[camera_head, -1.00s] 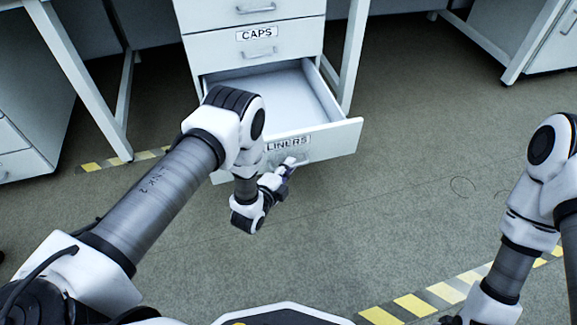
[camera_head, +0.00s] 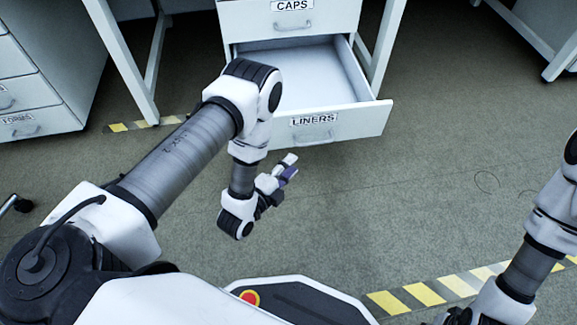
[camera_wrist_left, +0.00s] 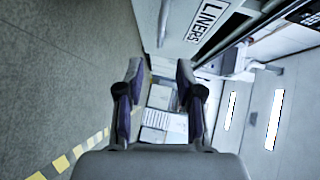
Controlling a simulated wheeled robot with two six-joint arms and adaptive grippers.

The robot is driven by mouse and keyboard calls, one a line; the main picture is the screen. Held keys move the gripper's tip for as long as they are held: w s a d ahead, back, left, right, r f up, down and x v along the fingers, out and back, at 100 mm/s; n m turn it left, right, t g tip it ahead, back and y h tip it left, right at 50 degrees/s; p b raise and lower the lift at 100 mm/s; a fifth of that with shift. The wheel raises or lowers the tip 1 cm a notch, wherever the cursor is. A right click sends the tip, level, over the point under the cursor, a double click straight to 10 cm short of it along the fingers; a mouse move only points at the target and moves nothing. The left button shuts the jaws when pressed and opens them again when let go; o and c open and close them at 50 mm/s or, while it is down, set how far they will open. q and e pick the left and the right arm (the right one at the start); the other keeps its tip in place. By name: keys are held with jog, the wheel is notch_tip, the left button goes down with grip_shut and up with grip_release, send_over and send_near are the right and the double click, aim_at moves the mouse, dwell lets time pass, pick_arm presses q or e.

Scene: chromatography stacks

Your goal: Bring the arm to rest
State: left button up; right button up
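My left arm reaches in from the left in the head view, bent at the elbow. My left gripper (camera_head: 291,167) hangs in front of and below the open LINERS drawer (camera_head: 345,124), apart from it. In the left wrist view its two fingers (camera_wrist_left: 160,80) stand apart with nothing held between them. The LINERS label (camera_wrist_left: 207,22) shows there above and right of the fingers. My right arm shows at the right edge of the head view, and its fingers are not in view.
The LINERS drawer stands pulled out below the closed CAPS drawer (camera_head: 291,22), and its visible inside is bare. Another drawer cabinet (camera_head: 40,75) stands at the left. Yellow striped floor tape (camera_head: 425,293) runs at the lower right. The floor before the drawers is clear.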

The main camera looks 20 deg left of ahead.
pick_arm(q)
jog(key=shift+s, duration=0.1)
dwell(0.4)
notch_tip(320, 180, up, 7)
jog(key=w+p, duration=0.2)
jog(key=p, duration=0.1)
jog(key=s+a+f+n+g+y, duration=0.2)
jog(key=s+f+n+g, duration=0.2)
jog(key=s+n+g, duration=0.7)
jog(key=s+a+f+n+g+y, duration=0.15)
jog(key=s+f+n+g, duration=0.45)
jog(key=s, duration=0.8)
notch_tip(320, 180, up, 39)
jog(key=n+t+p, duration=0.1)
jog(key=n+p, duration=0.1)
jog(key=p, duration=3.6)
jog(key=shift+s+a+p, duration=0.3)
jog(key=shift+a+p, duration=0.05)
jog(key=shift+a, duration=0.05)
